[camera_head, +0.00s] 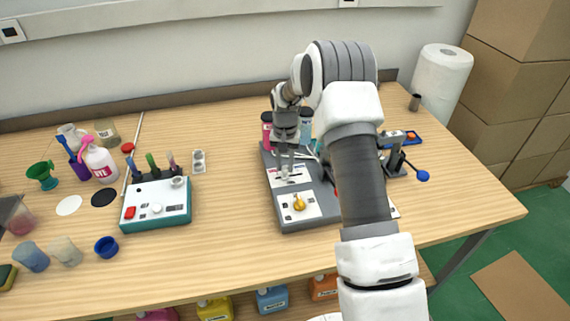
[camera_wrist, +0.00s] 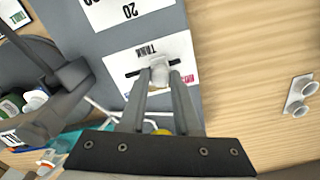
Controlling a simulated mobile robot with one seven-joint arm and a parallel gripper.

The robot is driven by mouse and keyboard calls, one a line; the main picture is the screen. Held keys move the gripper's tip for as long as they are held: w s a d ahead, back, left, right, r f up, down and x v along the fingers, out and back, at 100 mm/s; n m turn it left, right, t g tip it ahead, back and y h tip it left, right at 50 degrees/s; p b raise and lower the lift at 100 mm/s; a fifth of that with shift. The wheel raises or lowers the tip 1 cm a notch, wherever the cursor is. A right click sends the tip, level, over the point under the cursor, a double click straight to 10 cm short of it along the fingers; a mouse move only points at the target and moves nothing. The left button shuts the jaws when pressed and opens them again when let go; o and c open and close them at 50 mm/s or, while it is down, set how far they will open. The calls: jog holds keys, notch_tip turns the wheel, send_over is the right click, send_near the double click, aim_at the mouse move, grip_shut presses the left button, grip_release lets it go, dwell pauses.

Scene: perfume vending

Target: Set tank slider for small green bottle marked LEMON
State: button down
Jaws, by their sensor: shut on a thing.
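The tank slider shows in the wrist view as a pale knob (camera_wrist: 160,70) on a dark horizontal slot, on a white plate (camera_wrist: 128,66) printed TANK. My gripper (camera_wrist: 160,79) is shut on this knob. In the head view my gripper (camera_head: 286,170) reaches down to the same plate (camera_head: 301,176) on the grey machine (camera_head: 297,223). The fingers partly hide the knob and slot. A small green bottle (camera_head: 152,163) stands at the white and teal box (camera_head: 157,205) on the left; its marking is too small to read.
My arm hides the machine's right side. A yellow knob (camera_head: 299,203) sits on its front plate. A lever with a blue ball (camera_head: 422,176) stands to the right. Cups and bottles crowd the table's left. The table (camera_head: 235,215) is clear between the box and the machine.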

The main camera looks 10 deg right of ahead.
aim_at(289, 175)
dwell(0.7)
jog(key=shift+d+b, duration=0.4)
jog(key=shift+d, duration=0.35)
jog(key=c, duration=0.6)
grip_release()
jog(key=shift+a, duration=0.1)
jog(key=shift+r, duration=0.1)
notch_tip(289, 175, up, 17)
jog(key=shift+r, duration=0.2)
